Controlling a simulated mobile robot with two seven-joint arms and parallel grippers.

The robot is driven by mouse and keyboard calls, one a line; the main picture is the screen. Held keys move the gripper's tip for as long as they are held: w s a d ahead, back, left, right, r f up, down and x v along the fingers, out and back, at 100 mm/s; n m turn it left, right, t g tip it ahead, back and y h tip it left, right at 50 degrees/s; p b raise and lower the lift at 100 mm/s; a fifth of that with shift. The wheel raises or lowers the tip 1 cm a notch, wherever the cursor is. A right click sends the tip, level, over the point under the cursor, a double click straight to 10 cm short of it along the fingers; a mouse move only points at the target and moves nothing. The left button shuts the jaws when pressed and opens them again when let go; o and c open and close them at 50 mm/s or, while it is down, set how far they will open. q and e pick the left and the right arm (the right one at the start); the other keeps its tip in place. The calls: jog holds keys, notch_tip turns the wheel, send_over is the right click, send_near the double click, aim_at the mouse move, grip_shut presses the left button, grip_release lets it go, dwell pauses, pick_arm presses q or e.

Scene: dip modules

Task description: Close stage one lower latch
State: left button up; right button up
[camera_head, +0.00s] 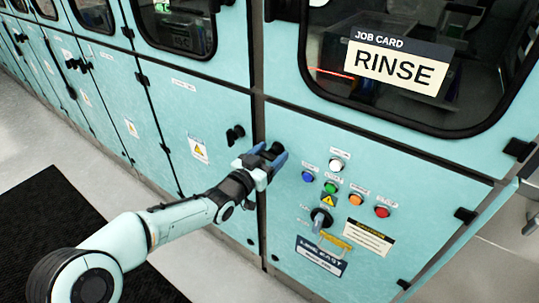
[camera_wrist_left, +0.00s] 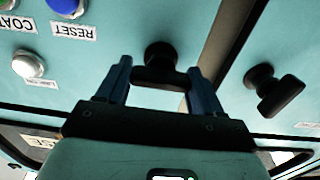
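My left gripper (camera_head: 268,156) is at the teal cabinet front, beside the vertical seam between two doors. It is open, with one blue finger on each side of a black latch knob (camera_head: 274,149). A second black latch knob (camera_head: 235,134) is on the door to the left, across the seam. It also shows in the left wrist view (camera_wrist_left: 275,92), clear of the fingers. I cannot tell which stage either latch belongs to. My right gripper is out of view.
Coloured buttons (camera_head: 355,198) and a black rotary switch (camera_head: 321,219) are on the panel just right of my gripper. A window with a RINSE job card (camera_head: 396,66) is above. A black floor mat (camera_head: 50,215) lies at lower left.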

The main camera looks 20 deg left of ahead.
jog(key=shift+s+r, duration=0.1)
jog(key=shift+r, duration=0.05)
pick_arm(q)
jog(key=n+p, duration=0.1)
jog(key=n, duration=0.3)
jog(key=shift+a+n+p, duration=0.1)
jog(key=shift+n+p, duration=0.25)
jog(key=shift+n, duration=0.05)
jog(key=n+p, duration=0.1)
jog(key=n, duration=0.3)
jog(key=shift+a+n+p, duration=0.1)
jog(key=shift+n+p, duration=0.2)
jog(key=shift+p, duration=0.1)
jog(key=n+p, duration=0.1)
jog(key=n, duration=0.3)
jog(key=shift+a+f+p, duration=0.1)
jog(key=shift+p, duration=0.3)
jog(key=shift+f+n+p, duration=0.15)
jog(key=shift+n+p, duration=0.6)
jog(key=shift+n, duration=1.45)
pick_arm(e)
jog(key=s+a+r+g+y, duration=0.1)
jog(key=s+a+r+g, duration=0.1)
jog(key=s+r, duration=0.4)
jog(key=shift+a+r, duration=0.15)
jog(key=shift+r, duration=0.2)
pick_arm(q)
jog(key=o, duration=1)
jog(key=shift+c, duration=0.2)
